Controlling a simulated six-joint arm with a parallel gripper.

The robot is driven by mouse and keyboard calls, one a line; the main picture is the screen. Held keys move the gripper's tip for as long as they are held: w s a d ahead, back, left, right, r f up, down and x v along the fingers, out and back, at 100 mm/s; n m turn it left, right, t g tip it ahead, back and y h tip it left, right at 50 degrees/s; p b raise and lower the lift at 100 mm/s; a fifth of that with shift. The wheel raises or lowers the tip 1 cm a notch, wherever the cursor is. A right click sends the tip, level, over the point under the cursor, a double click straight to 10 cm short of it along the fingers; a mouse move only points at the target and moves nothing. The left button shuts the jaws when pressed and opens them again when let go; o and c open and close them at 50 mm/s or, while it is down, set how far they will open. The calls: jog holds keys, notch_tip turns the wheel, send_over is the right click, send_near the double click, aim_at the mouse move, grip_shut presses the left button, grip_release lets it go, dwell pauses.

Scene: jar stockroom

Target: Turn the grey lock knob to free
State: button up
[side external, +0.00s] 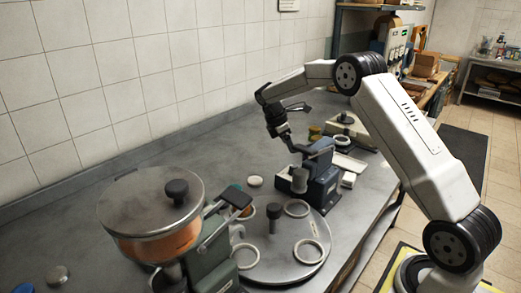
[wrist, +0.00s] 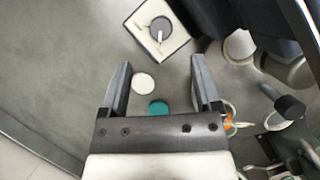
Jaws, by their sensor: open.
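The grey lock knob (wrist: 162,27) is round with a white pointer line, on a square white plate with a dark border (wrist: 149,37). It is at the top middle of the wrist view, and the pointer runs toward the bottom of that picture. I cannot make out the knob in the side view. My gripper (wrist: 161,62) is open and empty. Its fingertips stop short of the knob in the wrist view, with no contact visible. In the side view my gripper (side external: 282,134) hangs above the counter, near the blue-grey press.
The blue-grey press (side external: 322,178) stands close by, beside a round turntable (side external: 285,267) with several pale rings. A white disc (wrist: 143,83) and a teal disc (wrist: 158,107) lie on the counter. A lidded hopper (side external: 151,205) stands front left. Counter along the wall is clear.

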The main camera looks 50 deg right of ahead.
aim_at(294, 166)
notch_tip(294, 166, down, 3)
jog(key=shift+r, duration=0.1)
jog(key=shift+x, duration=3.85)
